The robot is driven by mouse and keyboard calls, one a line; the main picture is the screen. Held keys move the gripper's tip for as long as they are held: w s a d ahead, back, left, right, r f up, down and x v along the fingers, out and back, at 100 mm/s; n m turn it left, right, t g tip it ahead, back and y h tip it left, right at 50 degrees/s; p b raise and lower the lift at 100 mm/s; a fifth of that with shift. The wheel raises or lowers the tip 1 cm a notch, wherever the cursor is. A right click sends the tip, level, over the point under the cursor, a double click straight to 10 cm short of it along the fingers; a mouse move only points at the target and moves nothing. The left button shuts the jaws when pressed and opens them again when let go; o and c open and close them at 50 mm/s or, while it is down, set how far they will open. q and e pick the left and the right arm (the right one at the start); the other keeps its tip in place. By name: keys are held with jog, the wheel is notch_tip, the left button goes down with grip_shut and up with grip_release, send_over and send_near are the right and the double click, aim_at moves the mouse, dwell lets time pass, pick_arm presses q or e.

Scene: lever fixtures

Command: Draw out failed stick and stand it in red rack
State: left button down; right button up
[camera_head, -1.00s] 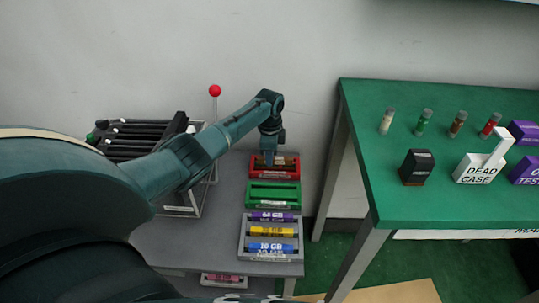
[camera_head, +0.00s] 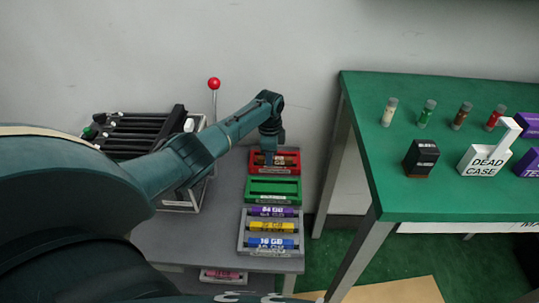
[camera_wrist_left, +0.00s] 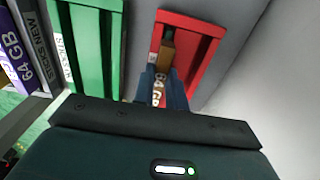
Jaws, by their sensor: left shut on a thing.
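The red rack (camera_head: 292,160) stands at the back of the grey side table, and in the left wrist view it is a red frame with slots (camera_wrist_left: 207,30). My left gripper (camera_head: 270,155) points down over the rack. In the left wrist view its fingers (camera_wrist_left: 162,92) are shut on a brown stick (camera_wrist_left: 167,48) with a pale "GB" label. The stick lies over or in a slot of the red rack; I cannot tell how deep it sits. My right gripper is not in view.
A green rack (camera_head: 273,198) stands just in front of the red one. Nearer is a grey tray (camera_head: 243,238) with purple, yellow and blue sticks. A machine with black slots (camera_head: 140,130) and a red-ball lever (camera_head: 214,84) stands left. A green table (camera_head: 450,205) is at right.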

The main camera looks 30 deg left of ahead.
pick_arm(q)
jog(key=c, duration=1.3)
grip_release()
jog(key=shift+c, duration=0.2)
